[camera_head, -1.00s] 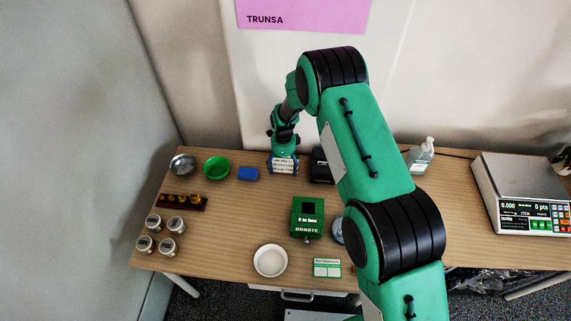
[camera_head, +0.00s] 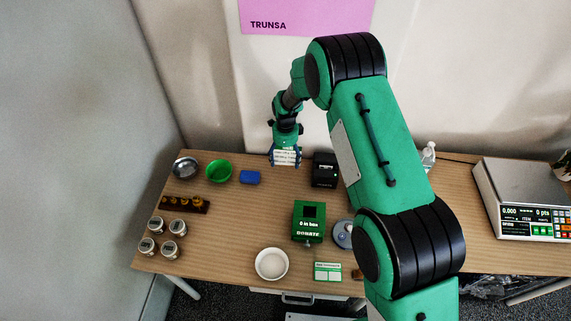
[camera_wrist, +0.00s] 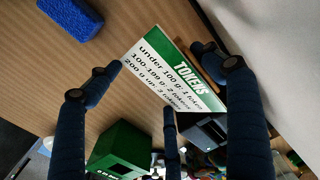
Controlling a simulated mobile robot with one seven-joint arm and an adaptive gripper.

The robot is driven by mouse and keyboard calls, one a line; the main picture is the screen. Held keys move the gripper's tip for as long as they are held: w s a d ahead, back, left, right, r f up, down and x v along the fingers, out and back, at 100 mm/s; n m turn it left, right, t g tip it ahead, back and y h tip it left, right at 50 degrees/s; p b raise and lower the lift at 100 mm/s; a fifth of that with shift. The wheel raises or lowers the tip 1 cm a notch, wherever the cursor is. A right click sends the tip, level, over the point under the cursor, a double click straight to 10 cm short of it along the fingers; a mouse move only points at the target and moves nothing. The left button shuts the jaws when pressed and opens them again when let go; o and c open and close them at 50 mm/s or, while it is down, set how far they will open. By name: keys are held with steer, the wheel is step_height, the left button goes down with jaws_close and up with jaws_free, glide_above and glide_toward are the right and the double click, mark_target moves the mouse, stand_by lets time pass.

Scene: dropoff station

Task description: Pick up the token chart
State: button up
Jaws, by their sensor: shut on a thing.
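The token chart (camera_wrist: 172,72) is a small white card with a green "TOKENS" band and lines of weights and tokens. In the wrist view it sits tilted between the dark blue fingers of my gripper (camera_wrist: 168,95). In the head view the chart (camera_head: 286,157) shows at the end of my gripper (camera_head: 285,152), near the back edge of the table. My gripper is shut on the chart, which appears raised above the table.
A blue sponge (camera_head: 250,178), green bowl (camera_head: 218,171) and metal bowl (camera_head: 185,167) stand left of the gripper. A black device (camera_head: 325,170) is close on its right. A green donation box (camera_head: 308,222) stands in front. A scale (camera_head: 522,197) is at far right.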

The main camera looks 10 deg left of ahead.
steer(key=shift+r, duration=0.95)
